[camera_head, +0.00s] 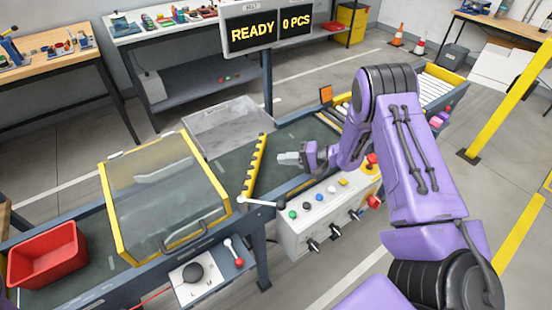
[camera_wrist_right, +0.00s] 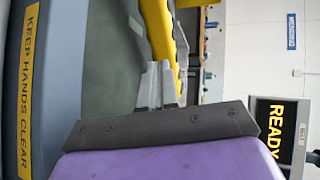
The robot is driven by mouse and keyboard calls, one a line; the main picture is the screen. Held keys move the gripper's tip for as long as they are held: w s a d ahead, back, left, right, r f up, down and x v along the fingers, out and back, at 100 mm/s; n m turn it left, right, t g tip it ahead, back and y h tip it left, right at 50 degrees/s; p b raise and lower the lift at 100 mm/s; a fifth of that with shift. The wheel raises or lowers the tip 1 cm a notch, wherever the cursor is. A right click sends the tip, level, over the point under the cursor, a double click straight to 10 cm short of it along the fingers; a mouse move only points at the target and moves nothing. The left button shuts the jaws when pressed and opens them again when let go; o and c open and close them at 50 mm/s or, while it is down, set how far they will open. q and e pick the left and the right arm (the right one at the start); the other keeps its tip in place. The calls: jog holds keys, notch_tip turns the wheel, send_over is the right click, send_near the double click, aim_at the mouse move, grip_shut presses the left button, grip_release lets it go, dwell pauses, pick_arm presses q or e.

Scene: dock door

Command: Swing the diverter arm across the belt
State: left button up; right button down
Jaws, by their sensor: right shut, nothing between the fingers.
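The yellow diverter arm (camera_head: 254,168), with a ridged edge, lies across the dark belt (camera_head: 225,165), from the near rail towards the far side. My right gripper (camera_head: 281,158) is over the belt just right of the diverter arm, shut and empty. In the right wrist view its fingers (camera_wrist_right: 160,85) are together, with the yellow diverter arm (camera_wrist_right: 160,35) just beyond them; I cannot tell whether they touch. My left gripper is not in view.
A clear-lidded yellow-framed guard (camera_head: 165,195) covers the belt to the left, with a red bin (camera_head: 48,253) beyond. A control box (camera_head: 325,212) with buttons and knobs is below my right gripper. A clear bin (camera_head: 228,125) sits on the far side. The sign (camera_head: 252,29) reads READY, 0 PCS.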

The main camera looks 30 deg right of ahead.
jog(key=v, duration=0.3)
jog(key=b+v, duration=0.1)
jog(key=v, duration=0.3)
jog(key=shift+w+d+f, duration=0.15)
jog(key=shift+w+d, duration=0.05)
jog(key=shift+d, duration=0.1)
jog(key=shift+v, duration=0.75)
jog(key=shift+a, duration=0.15)
